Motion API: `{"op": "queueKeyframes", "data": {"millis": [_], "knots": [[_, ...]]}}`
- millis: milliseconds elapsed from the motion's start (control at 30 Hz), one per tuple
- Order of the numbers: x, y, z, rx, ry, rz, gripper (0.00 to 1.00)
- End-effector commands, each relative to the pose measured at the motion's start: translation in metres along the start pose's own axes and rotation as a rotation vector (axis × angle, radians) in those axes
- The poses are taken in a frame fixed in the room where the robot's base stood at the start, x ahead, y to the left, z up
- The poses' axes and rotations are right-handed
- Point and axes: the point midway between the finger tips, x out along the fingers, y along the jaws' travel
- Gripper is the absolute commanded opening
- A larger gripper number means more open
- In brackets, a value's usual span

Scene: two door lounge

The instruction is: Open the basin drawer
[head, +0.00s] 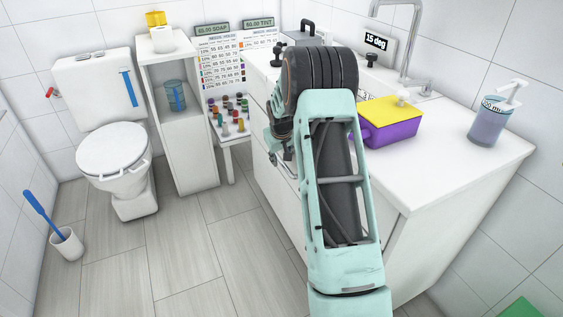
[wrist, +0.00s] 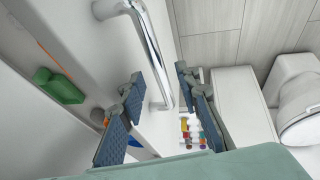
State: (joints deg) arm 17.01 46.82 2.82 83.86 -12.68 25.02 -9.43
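The white basin cabinet (head: 395,262) fills the right of the head view, its front facing left. A chrome bar handle (wrist: 145,45) shows in the wrist view, standing off a white front (wrist: 105,45) that appears to be the drawer's. My gripper (wrist: 158,97) is open, with one blue-grey padded finger on each side of the handle's lower end. I see gaps between the bar and both fingers. In the head view my gripper (head: 279,150) is beside the cabinet front, largely hidden by my arm.
On the counter stand a purple box with a yellow top (head: 390,122) and a soap bottle (head: 489,120). A shelf unit (head: 185,125), a small table with colored bottles (head: 232,128) and a toilet (head: 115,150) stand left. The floor (head: 190,245) before the cabinet is clear.

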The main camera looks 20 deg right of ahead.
Motion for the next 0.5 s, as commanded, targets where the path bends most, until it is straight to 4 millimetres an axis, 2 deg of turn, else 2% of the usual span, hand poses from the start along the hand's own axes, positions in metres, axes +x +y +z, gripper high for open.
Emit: {"op": "queueKeyframes", "data": {"millis": [133,433,500], "knots": [[0.0119,-0.0001,0.0000,0.001,0.000,0.000,0.30],[0.0136,0.0001,0.0000,0.001,0.000,0.000,0.30],[0.0135,0.0001,0.0000,0.001,0.000,0.000,0.24]]}}
